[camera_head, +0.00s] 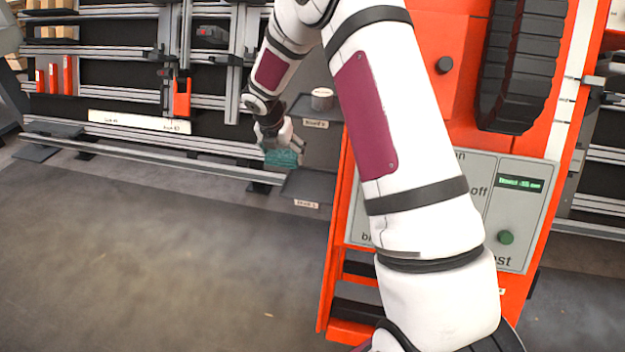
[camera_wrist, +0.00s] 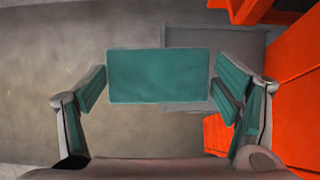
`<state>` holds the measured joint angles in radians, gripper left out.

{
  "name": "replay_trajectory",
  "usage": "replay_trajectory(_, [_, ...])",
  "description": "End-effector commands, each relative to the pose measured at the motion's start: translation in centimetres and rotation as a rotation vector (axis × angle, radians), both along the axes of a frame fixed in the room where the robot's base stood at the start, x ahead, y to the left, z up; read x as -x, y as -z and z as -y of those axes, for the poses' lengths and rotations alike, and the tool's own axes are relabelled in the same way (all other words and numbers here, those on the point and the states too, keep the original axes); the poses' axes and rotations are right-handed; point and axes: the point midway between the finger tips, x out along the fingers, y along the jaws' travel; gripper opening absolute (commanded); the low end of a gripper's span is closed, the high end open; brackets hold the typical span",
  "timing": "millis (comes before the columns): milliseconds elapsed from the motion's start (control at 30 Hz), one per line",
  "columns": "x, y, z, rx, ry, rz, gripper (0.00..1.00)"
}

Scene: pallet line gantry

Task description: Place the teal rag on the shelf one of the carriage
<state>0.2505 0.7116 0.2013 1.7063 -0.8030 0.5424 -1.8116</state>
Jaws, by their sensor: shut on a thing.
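The teal rag (camera_head: 282,158) hangs from my gripper (camera_head: 281,143), which is shut on it. In the wrist view the rag (camera_wrist: 158,76) is a flat teal rectangle between the two fingers, with more teal along the fingers' inner sides. In the head view the rag is just above and left of the lower dark shelf (camera_head: 312,186) of the carriage. A grey shelf plate (camera_wrist: 242,46) shows behind and to the right of the rag in the wrist view. The shelf labels are too small to read surely.
A higher shelf (camera_head: 318,113) holds a pale round object (camera_head: 322,98). The orange machine (camera_head: 430,60) with its control panel (camera_head: 520,215) stands to the right. A rail frame (camera_head: 150,143) runs along the left. Open floor (camera_head: 160,250) lies in front.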

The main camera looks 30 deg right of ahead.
Motion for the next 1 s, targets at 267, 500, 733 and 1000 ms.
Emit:
replay_trajectory(267, [4.8, 0.1, 4.8, 0.000, 0.004, 0.001, 0.57])
replay_trajectory(500, [6.1, 1.9, 6.0, 0.000, -0.003, -0.002, 0.57])
replay_trajectory(733, [6.1, 2.9, 6.0, 0.000, -0.001, -0.001, 0.57])
replay_trajectory(1000, [6.1, 7.0, 6.0, 0.000, -0.001, -0.001, 0.57])
